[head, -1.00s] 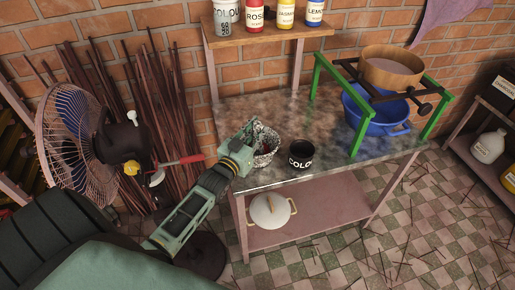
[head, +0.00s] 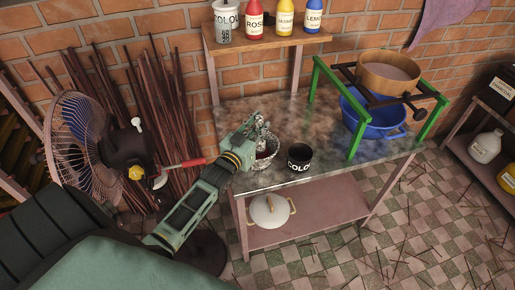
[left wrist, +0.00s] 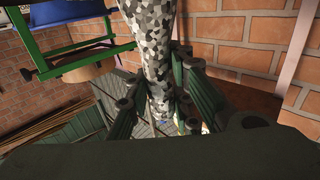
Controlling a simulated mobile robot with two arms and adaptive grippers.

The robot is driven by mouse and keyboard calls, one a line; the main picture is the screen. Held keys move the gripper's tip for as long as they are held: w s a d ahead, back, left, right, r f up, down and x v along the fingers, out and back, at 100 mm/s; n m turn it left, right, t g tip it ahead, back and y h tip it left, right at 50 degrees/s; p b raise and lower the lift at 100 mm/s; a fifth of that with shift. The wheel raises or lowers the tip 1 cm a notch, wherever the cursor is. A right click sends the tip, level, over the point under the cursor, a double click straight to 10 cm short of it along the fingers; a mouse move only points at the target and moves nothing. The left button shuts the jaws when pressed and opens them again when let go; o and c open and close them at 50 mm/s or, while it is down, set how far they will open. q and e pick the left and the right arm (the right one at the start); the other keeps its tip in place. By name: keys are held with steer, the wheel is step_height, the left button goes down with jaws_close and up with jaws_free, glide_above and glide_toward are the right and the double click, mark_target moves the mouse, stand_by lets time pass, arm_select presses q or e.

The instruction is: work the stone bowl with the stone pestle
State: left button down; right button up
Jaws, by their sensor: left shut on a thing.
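The speckled grey stone bowl (head: 264,165) stands on the metal-topped table near its left front edge. Some dark reddish content shows inside it. My left gripper (head: 256,136) is above the bowl's left and back rim and is shut on the speckled stone pestle (head: 262,121). In the left wrist view the black, white and grey pestle (left wrist: 158,35) runs from between the fingers of my left gripper (left wrist: 160,105) to the top edge. Whether the pestle's lower end touches the bowl is hidden by the gripper. My right gripper is not in view.
A green frame (head: 360,130) with a wooden sieve (head: 388,72) and blue basin (head: 372,118) stands at the table's right. A fan (head: 85,145) is on the left. The table's middle is clear.

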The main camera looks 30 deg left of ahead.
mark_target(258, 116)
arm_select(q)
steer(key=r+p, duration=0.1)
steer(key=r, duration=0.1)
steer(key=r+p, duration=0.4)
steer(key=r, duration=0.1)
steer(key=shift+w+a, duration=0.1)
steer(key=shift+a, duration=0.25)
steer(key=shift+f, duration=0.15)
